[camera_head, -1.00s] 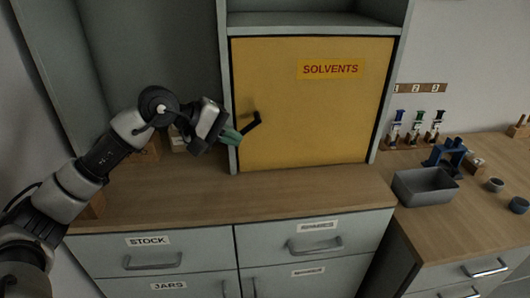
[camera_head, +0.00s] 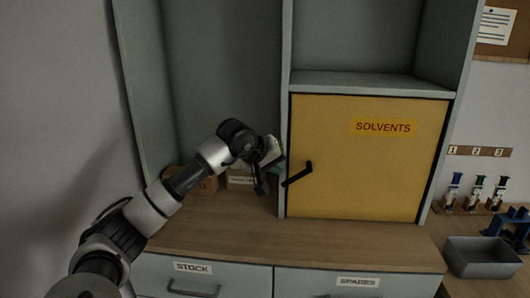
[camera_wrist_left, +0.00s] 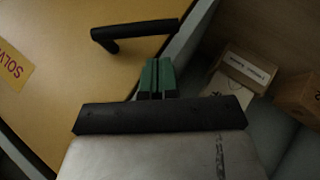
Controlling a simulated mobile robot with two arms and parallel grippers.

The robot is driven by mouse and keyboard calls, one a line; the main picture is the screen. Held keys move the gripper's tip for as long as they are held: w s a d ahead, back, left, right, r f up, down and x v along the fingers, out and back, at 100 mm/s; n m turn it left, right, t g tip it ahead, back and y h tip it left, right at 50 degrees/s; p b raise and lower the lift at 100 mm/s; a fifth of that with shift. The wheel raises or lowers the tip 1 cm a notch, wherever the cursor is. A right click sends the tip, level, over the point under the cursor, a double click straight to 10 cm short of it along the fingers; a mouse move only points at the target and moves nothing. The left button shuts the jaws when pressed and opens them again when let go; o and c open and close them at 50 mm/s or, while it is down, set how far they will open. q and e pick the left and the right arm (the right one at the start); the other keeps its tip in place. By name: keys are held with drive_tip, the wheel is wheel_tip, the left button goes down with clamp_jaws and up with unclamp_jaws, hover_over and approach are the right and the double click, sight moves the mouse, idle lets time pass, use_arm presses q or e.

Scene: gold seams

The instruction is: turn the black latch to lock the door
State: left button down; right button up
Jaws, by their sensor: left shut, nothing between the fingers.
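The black latch (camera_head: 298,174) is on the left side of the yellow SOLVENTS door (camera_head: 365,155), which looks shut in its frame. Its arm slants down and left from its pivot toward the cabinet's left edge. The latch (camera_wrist_left: 135,34) also shows at the top of the left wrist view, ahead of the fingers. My left gripper (camera_head: 278,170) is just left of the latch's free end, in front of the cabinet's side post. Its green fingertips (camera_wrist_left: 156,78) are together and empty, apart from the latch in the wrist view. My right gripper is out of view.
The wooden counter (camera_head: 310,243) runs below the door. Labelled cardboard boxes (camera_head: 240,180) stand in the open bay behind my left gripper. An open shelf is above the door. A grey bin (camera_head: 482,262) and small upright tools (camera_head: 475,192) are at the right.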

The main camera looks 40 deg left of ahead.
use_arm(q)
drive_tip(key=shift+d+f, duration=0.8)
drive_tip(key=shift+f, duration=0.1)
